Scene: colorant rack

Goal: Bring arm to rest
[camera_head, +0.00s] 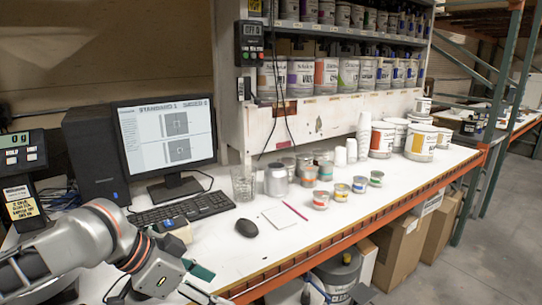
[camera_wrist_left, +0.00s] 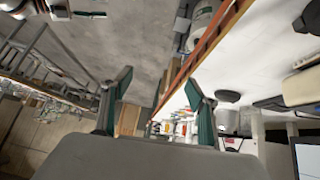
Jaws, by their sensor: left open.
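My left gripper (camera_head: 204,284) is at the front left of the white worktop (camera_head: 245,262), by its front edge, in the head view. Its arm comes in from the lower left. In the left wrist view the two green-padded fingers of the left gripper (camera_wrist_left: 160,106) stand wide apart with nothing between them. Beyond them are the grey floor and the orange table edge.
A keyboard (camera_head: 181,211), a mouse (camera_head: 247,228) and a monitor (camera_head: 166,135) stand close to the left arm. Several small cans and a glass (camera_head: 243,184) are on the middle of the table. Boxes (camera_head: 398,250) and a bucket (camera_head: 338,275) stand below.

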